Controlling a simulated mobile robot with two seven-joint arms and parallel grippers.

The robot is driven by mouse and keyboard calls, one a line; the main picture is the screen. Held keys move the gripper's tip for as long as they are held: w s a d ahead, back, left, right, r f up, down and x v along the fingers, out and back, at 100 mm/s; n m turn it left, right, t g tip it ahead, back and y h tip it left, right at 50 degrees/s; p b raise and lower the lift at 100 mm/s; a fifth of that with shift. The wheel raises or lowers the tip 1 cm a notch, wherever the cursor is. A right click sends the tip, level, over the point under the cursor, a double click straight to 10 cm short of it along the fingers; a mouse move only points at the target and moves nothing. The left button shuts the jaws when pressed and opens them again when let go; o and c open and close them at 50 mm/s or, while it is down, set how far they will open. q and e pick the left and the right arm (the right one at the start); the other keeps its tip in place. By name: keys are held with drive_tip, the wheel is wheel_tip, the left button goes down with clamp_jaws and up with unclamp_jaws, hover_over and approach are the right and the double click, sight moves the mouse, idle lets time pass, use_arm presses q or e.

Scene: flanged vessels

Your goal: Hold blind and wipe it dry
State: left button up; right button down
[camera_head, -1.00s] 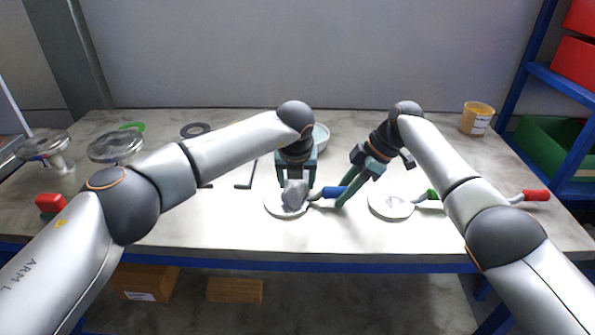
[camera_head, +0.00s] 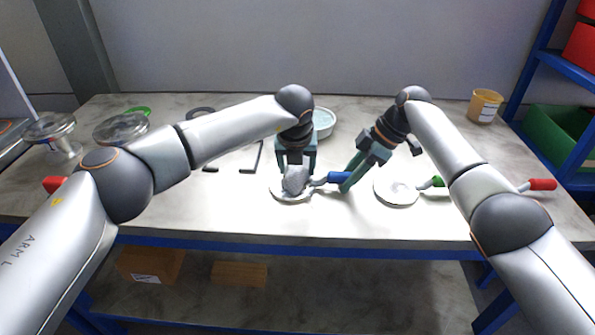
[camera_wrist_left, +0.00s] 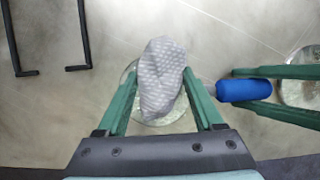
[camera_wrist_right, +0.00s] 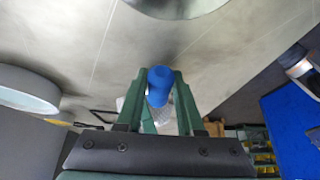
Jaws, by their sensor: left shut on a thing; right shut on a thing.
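The blind with the blue handle is a round metal disc (camera_head: 281,194) flat at the middle of the table, with its blue handle (camera_head: 340,177) pointing right. My right gripper (camera_head: 347,184) is shut on the blue handle, which also shows between its fingers in the right wrist view (camera_wrist_right: 160,84). My left gripper (camera_head: 295,176) is shut on a crumpled grey patterned cloth (camera_wrist_left: 162,80). The cloth lies over the disc and hides much of it. In the left wrist view the disc rim (camera_wrist_left: 128,80) shows around the cloth. I cannot tell how firmly the cloth presses on it.
A second disc (camera_head: 397,191) with a green handle (camera_head: 432,182) lies to the right, and a red handle (camera_head: 541,184) beyond it. A pale bowl (camera_head: 323,122) stands behind my left gripper. Two flanged vessels (camera_head: 50,128) (camera_head: 121,128) stand left. A yellow tub (camera_head: 485,106) stands back right.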

sight(290, 178)
use_arm(q)
drive_tip(key=shift+w+a, duration=0.15)
drive_tip(key=shift+w, duration=0.75)
drive_tip(key=shift+s+a, duration=0.25)
drive_tip(key=shift+s, duration=1.1)
drive_tip(key=shift+s+a, duration=0.2)
drive_tip(key=shift+s, duration=1.15)
drive_tip(key=shift+w+a, duration=0.2)
drive_tip(key=shift+w, duration=1.2)
drive_tip(key=shift+w+a, duration=0.15)
drive_tip(key=shift+w, duration=1.2)
drive_tip(key=shift+s+a, duration=0.25)
drive_tip(key=shift+s, duration=1.2)
drive_tip(key=shift+s+a, duration=0.2)
drive_tip(key=shift+s, duration=1.2)
drive_tip(key=shift+w+a, duration=0.2)
drive_tip(key=shift+w, duration=1.25)
drive_tip(key=shift+w+a, duration=0.15)
drive_tip(key=shift+w, duration=1.3)
drive_tip(key=shift+r, duration=4)
use_arm(e)
drive_tip(key=shift+c, duration=2.2)
unclamp_jaws()
